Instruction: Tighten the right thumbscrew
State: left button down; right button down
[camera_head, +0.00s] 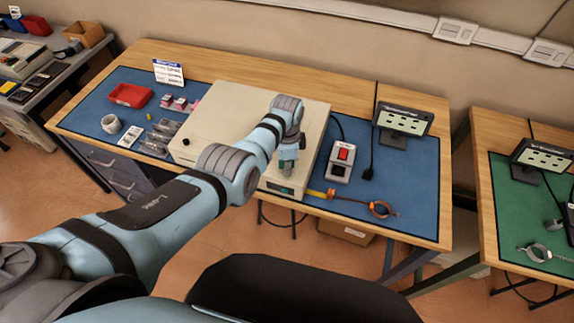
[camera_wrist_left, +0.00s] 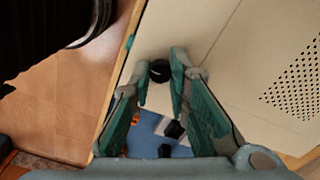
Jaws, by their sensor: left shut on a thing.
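The beige equipment case (camera_head: 225,108) sits on the blue mat of the bench. A small black thumbscrew (camera_head: 186,141) shows at the case's left front. My left gripper (camera_head: 286,168) points down at the case's right front, where it hides the right thumbscrew in the head view. In the left wrist view, the right thumbscrew (camera_wrist_left: 160,70) is a round black knob on the case panel. My left gripper's fingertips (camera_wrist_left: 161,78) are on either side of it, shut on it. My right gripper is in neither view.
The mat's right front is mostly clear.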

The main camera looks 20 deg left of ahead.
pick_arm(q)
jog(key=c, duration=1.5)
grip_release()
notch_tip(320, 180, up, 12)
jog(key=shift+r, duration=0.1)
jog(key=shift+a, duration=0.1)
